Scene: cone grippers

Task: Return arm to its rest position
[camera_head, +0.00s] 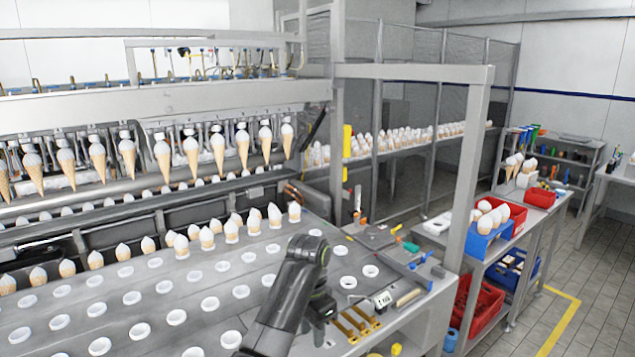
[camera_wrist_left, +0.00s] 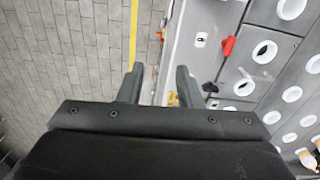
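My left arm (camera_head: 287,300) comes up from the bottom of the head view and bends above the front part of the conveyor plate. My left gripper (camera_head: 321,306) is at its right side, partly hidden by the arm, near the plate's right end. In the left wrist view the two fingers of my left gripper (camera_wrist_left: 158,82) stand apart with a clear gap and nothing between them. They point down past the edge of the machine, with the floor on one side. My right gripper is not in view.
The perforated plate (camera_head: 252,257) carries several cones in its back rows and empty holes in front. Hanging cones (camera_head: 163,157) line the machine behind. Tools (camera_head: 384,300) lie at the plate's right end. A blue cone holder (camera_head: 487,241) and red bin (camera_head: 478,304) stand right.

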